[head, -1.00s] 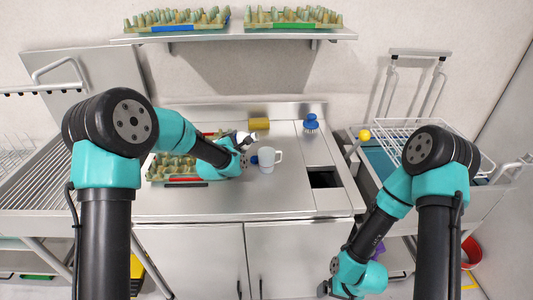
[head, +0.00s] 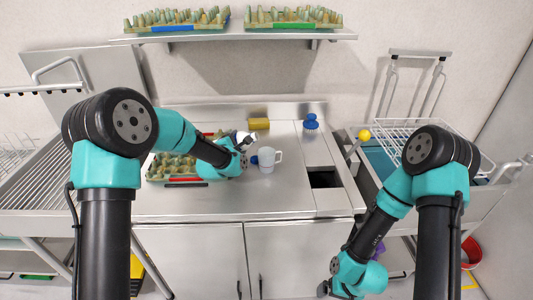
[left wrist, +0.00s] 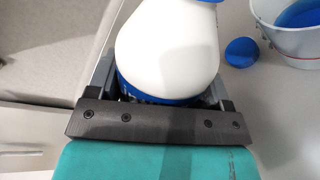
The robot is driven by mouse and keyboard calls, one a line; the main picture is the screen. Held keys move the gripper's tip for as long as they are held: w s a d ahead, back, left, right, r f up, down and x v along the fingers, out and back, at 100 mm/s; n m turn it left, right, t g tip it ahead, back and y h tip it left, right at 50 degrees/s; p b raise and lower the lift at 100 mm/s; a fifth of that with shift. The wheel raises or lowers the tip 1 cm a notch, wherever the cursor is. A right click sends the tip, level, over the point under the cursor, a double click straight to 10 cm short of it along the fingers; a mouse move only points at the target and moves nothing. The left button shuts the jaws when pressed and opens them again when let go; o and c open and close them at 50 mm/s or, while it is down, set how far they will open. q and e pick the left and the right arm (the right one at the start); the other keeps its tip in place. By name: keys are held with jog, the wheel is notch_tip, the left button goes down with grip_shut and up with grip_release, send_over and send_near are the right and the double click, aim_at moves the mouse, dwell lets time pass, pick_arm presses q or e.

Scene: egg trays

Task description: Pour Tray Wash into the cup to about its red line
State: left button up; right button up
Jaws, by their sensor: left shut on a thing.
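My left gripper (left wrist: 165,98) is shut on a white bottle (left wrist: 165,50) with blue parts, which also shows in the head view (head: 246,137). Its label is not readable. The bottle is held above the counter, tilted, with its top toward the cup side. The white cup (head: 266,167) stands upright on the counter, just right of the bottle. A round blue cap (left wrist: 242,52) lies beside the cup. My right gripper (head: 323,289) hangs low at the front, too small to read.
Egg trays (head: 178,181) lie on the counter left of the cup, under my left arm. A yellow sponge (head: 259,124) and a blue brush (head: 311,122) stand behind. A square opening (head: 324,179) is to the right. The counter front is clear.

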aim_at(236, 136)
pick_arm(q)
jog(key=shift+r, duration=0.1)
jog(key=shift+s+d+r+n+h, duration=0.15)
jog(key=shift+d+r+n+h, duration=0.5)
jog(key=shift+n, duration=0.65)
jog(key=shift+d+r+n, duration=0.25)
jog(key=shift+r+n, duration=0.2)
jog(key=shift+n, duration=0.25)
jog(key=shift+a+r+n+t+h, duration=0.2)
jog(key=shift+n+t+h, duration=0.1)
jog(key=shift+n, duration=0.7)
jog(key=n, duration=0.3)
jog(key=shift+a+h, duration=0.15)
jog(key=shift+h, duration=0.1)
jog(key=shift+a+r+n+t, duration=0.1)
jog(key=shift+r+n+t, duration=0.35)
jog(key=shift+n, duration=0.65)
jog(key=shift+r, duration=0.1)
